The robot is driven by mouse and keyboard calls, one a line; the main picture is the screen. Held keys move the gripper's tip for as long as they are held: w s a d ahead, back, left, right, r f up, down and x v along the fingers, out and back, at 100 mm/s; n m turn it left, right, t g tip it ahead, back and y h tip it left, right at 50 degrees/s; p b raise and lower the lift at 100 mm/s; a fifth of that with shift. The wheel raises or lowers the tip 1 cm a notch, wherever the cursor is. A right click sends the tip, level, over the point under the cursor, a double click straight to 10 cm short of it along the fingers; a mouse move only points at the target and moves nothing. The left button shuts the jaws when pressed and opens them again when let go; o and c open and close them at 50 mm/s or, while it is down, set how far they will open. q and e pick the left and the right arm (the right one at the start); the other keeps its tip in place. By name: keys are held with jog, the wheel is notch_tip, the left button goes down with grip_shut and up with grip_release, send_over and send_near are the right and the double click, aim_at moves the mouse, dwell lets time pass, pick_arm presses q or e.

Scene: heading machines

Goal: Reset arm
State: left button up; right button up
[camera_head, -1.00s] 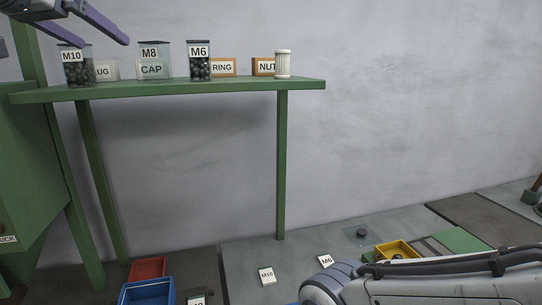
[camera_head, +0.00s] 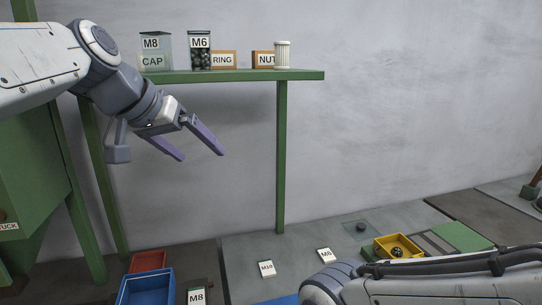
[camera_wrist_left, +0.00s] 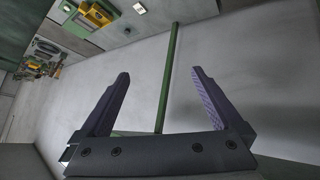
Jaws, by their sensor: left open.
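My left gripper (camera_head: 194,148) comes in from the left in the head view, in front of the wall and below the shelf's level. Its two purple fingers are apart with nothing between them. The left wrist view also shows the open, empty fingers (camera_wrist_left: 160,95), with a green shelf post (camera_wrist_left: 167,80) beyond them. My right arm lies across the bottom right of the head view. Its gripper is out of the picture.
A green shelf (camera_head: 250,76) carries an M8 container (camera_head: 155,52), a dark-filled M6 container (camera_head: 200,52) and a white ribbed cylinder (camera_head: 282,55). Below are a red bin (camera_head: 148,261), a blue bin (camera_head: 146,288) and a yellow tray (camera_head: 397,247). Open space lies right of the shelf.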

pick_arm(q)
jog(key=s+d+f+m+g+b, duration=0.1)
jog(key=s+d+f+g, duration=0.1)
jog(key=s+d+f, duration=0.35)
jog(key=s+d+f+m+g, duration=0.1)
jog(key=s+d+f, duration=0.15)
jog(key=f, duration=0.65)
jog(key=s+d+f+m+g+b, duration=0.1)
jog(key=s+d+f+g, duration=0.15)
jog(key=s+f, duration=0.35)
jog(key=s+f+m+g+y+b, duration=0.1)
jog(key=s+f+m+g+y, duration=0.1)
jog(key=s+f, duration=0.9)
jog(key=shift+s+a+f+y, duration=0.4)
jog(key=shift+a+f+y, duration=0.05)
jog(key=shift+f+y, duration=0.15)
